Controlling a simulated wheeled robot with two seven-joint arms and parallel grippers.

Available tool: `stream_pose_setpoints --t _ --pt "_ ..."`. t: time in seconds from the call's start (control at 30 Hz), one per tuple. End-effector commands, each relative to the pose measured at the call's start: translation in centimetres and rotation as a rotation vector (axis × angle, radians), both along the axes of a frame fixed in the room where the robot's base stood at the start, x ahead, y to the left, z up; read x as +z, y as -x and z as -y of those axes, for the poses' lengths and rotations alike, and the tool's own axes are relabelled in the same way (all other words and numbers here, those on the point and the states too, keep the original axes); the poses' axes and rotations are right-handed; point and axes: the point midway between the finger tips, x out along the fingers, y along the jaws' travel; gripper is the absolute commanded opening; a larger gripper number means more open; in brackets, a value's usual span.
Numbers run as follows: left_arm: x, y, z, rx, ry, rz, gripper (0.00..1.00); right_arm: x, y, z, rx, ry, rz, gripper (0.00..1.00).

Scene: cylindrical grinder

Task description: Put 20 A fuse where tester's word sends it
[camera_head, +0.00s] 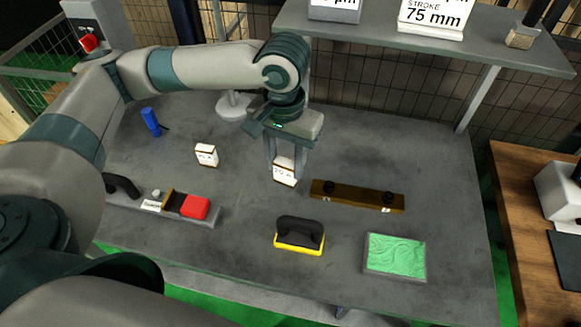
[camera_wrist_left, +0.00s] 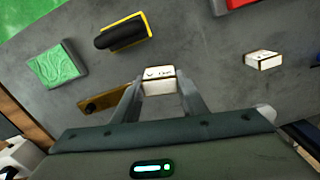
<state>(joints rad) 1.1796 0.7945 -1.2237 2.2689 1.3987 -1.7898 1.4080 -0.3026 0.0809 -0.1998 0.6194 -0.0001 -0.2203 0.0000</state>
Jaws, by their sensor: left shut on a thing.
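A white block with brown edges, the 20 A fuse (camera_head: 285,173), is between the fingers of my left gripper (camera_head: 285,158) in the head view; its lettering looks like "20 A". The wrist view shows the fuse (camera_wrist_left: 159,80) gripped between both fingertips of the left gripper (camera_wrist_left: 160,92). Whether it touches the table is unclear. A similar white block (camera_head: 206,155) stands to the left, its label too small to read. A grey base (camera_head: 205,217) with a red block (camera_head: 195,207) and black handle lies at left; I cannot tell if it is the tester. My right gripper is out of view.
A brown bar with two black knobs (camera_head: 345,196) lies right of the fuse. A yellow-and-black item (camera_head: 299,235) and a green-filled tray (camera_head: 395,256) are nearer the front. A blue cylinder (camera_head: 151,122) stands at back left. A shelf (camera_head: 390,38) overhangs the back.

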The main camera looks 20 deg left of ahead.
Motion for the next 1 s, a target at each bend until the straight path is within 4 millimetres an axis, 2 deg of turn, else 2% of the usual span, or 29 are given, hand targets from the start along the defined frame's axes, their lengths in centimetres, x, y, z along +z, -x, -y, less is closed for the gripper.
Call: stream_pose_setpoints --t 0.63,0.77,1.0 --pt "0.1 -0.3 0.5 0.008 0.0 0.002 0.1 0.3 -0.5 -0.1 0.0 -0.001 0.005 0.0" --pt "0.4 -1.0 1.9 0.034 -0.001 0.005 0.1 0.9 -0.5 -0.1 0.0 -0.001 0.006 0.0" --pt "0.8 -2.7 6.1 0.137 0.0 0.008 0.1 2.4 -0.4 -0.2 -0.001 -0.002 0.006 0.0"
